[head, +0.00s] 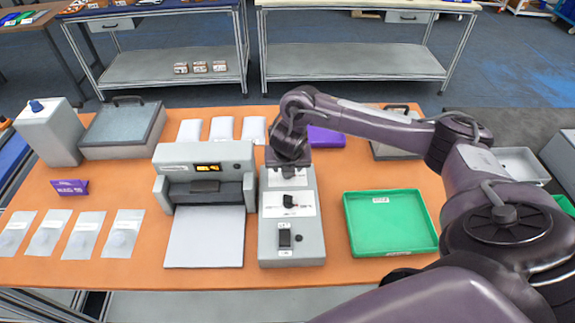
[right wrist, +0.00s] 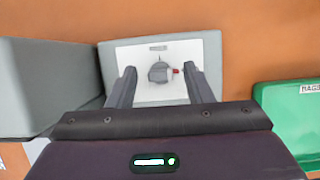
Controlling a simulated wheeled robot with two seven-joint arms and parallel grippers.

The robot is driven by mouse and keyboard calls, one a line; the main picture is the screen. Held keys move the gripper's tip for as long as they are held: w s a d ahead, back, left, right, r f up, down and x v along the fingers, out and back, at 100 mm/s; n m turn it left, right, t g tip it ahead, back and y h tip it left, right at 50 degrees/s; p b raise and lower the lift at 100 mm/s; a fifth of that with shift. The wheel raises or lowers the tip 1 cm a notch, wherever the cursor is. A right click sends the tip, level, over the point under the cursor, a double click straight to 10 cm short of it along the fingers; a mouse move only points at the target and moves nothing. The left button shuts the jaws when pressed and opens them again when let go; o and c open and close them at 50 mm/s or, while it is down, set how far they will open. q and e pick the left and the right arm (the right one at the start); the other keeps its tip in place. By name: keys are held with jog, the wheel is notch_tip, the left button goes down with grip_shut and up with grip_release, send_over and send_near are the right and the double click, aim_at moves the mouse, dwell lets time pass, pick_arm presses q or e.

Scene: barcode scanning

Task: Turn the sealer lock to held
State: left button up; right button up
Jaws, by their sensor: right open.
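The sealer (head: 206,172) is a grey machine with a lit orange display, standing mid-table. Beside it on the right is a long grey control box (head: 268,246) with a white plate and a black knob (head: 289,201). In the right wrist view the lock knob (right wrist: 158,73) is dark and round, with a red tip pointing right. My right gripper (head: 287,176) is above the far part of this box, pointing down. In the wrist view its open fingers (right wrist: 160,75) stand on either side of the knob, apart from it. My left gripper is out of view.
A green tray (head: 391,250) lies right of the box. A black rocker switch (head: 284,238) sits on the box's near end. Several clear pouches (head: 122,232) lie at left, near a purple label stand (head: 70,187). A lidded grey bin (head: 122,128) stands at back left.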

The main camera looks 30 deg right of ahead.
jog(key=v, duration=0.3)
jog(key=shift+w+r, duration=0.1)
jog(key=p+v, duration=0.3)
jog(key=v, duration=0.1)
jog(key=shift+s+a+r, duration=0.1)
jog(key=shift+s+r, duration=0.1)
jog(key=shift+r, duration=0.15)
jog(key=shift+w, duration=0.1)
